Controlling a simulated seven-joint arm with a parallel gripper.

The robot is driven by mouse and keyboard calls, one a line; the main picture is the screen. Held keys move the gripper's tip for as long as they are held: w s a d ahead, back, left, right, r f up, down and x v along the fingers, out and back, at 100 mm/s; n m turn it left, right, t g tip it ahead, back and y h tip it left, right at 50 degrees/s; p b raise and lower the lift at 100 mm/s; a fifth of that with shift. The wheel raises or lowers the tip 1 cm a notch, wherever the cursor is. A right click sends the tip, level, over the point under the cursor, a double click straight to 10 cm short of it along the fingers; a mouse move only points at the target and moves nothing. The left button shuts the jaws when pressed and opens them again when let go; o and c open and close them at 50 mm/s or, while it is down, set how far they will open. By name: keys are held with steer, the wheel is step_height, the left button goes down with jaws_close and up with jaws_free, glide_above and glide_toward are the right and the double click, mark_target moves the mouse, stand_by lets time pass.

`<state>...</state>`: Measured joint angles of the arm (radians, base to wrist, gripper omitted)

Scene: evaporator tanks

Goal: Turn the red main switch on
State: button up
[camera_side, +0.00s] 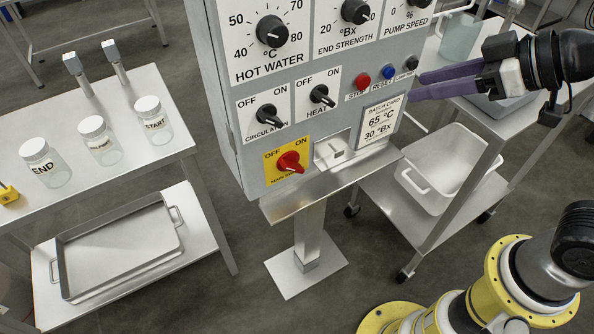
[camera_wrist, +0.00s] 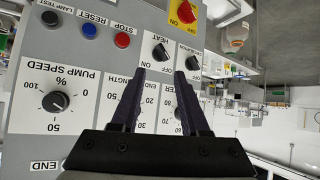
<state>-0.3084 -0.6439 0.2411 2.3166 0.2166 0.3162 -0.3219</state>
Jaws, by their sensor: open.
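The red main switch (camera_side: 290,162) is a knob on a yellow plate low on the grey control panel, with OFF printed at the plate's left and ON at its right. I cannot tell for sure which mark its handle points to. In the wrist view the red switch (camera_wrist: 186,12) shows upside down at the top edge, partly cut off. My gripper (camera_side: 414,86) has purple fingers and is at the panel's right side, well apart from the switch. In the wrist view my gripper (camera_wrist: 161,74) is open and empty, its fingers spread before the panel face.
Black CIRCULATION (camera_side: 265,114) and HEAT (camera_side: 321,96) knobs sit above the switch. Red STOP (camera_side: 360,81) and blue RESET (camera_side: 389,72) buttons are close to my gripper. A batch card (camera_side: 379,118) and a ledge (camera_side: 330,182) are right of and below the switch.

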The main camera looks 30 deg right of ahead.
mark_target(294, 170)
steer(key=w+a+n+t+y, duration=0.2)
steer(key=w+a+n+t, duration=0.25)
steer(key=a, duration=0.55)
steer(key=s+a+n+t, duration=0.1)
steer(key=s+n+t, duration=0.25)
steer(key=t, duration=0.25)
step_height(294, 170, down, 29)
steer(key=x, duration=1.3)
steer(key=shift+w, duration=0.35)
steer(key=shift+c, duration=0.2)
jaws_close()
